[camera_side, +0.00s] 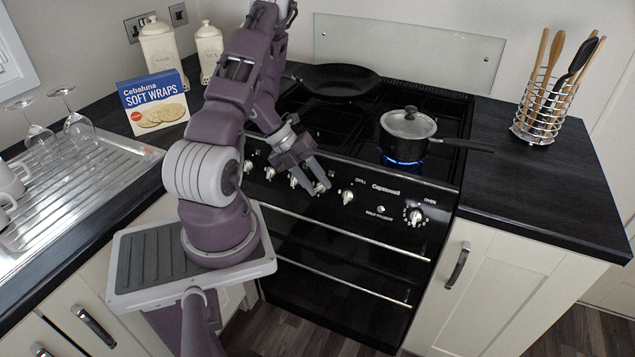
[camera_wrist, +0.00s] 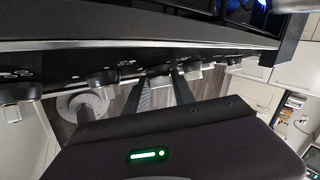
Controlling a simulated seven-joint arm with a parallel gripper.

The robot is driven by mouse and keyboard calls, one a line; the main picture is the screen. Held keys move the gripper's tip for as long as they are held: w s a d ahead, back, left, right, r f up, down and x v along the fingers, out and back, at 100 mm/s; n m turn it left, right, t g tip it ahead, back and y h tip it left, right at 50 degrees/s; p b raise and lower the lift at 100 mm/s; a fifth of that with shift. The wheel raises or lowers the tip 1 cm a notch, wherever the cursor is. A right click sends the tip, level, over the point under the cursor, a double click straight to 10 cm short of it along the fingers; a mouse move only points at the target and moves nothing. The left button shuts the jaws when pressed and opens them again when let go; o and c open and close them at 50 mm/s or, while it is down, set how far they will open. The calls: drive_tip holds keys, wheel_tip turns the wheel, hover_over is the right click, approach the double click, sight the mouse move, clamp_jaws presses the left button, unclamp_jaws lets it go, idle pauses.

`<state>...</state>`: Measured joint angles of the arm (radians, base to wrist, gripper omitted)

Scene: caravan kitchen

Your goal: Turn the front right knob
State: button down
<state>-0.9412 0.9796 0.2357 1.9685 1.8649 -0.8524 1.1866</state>
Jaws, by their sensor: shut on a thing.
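The black cooker (camera_side: 300,245) has a row of silver knobs along its front panel. My gripper (camera_side: 314,184) is at this panel, its fingers closed around a knob (camera_side: 321,188) near the middle of the row, just left of the grill knob (camera_side: 347,197). In the wrist view, my gripper's two fingers (camera_wrist: 160,88) stand either side of that knob (camera_wrist: 160,81). The fingers partly cover it, and its exact angle is hard to tell. A blue flame (camera_side: 403,161) burns under the saucepan (camera_side: 408,124) on the front right burner.
The saucepan's handle (camera_side: 465,145) points right over the worktop. A frying pan (camera_side: 340,80) sits on the back left. The oven knob (camera_side: 414,215) is farther right. An oven handle bar (camera_side: 352,232) runs below the panel. A utensil holder (camera_side: 543,110) stands on the right worktop.

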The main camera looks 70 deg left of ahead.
drive_tip(key=n+t, duration=0.1)
drive_tip(key=t+h, duration=0.1)
drive_tip(key=t, duration=0.1)
drive_tip(key=shift+s+f+n, duration=0.2)
drive_tip(key=shift+f+n, duration=0.05)
drive_tip(key=shift+n, duration=0.15)
drive_tip(key=shift+s+f+n+t+h, duration=0.15)
drive_tip(key=shift+n+t+h, duration=0.25)
drive_tip(key=shift+n+t, duration=0.7)
drive_tip(key=shift+t, duration=0.3)
drive_tip(key=c, duration=1.1)
unclamp_jaws()
drive_tip(key=shift+o, duration=0.2)
drive_tip(key=v, duration=0.7)
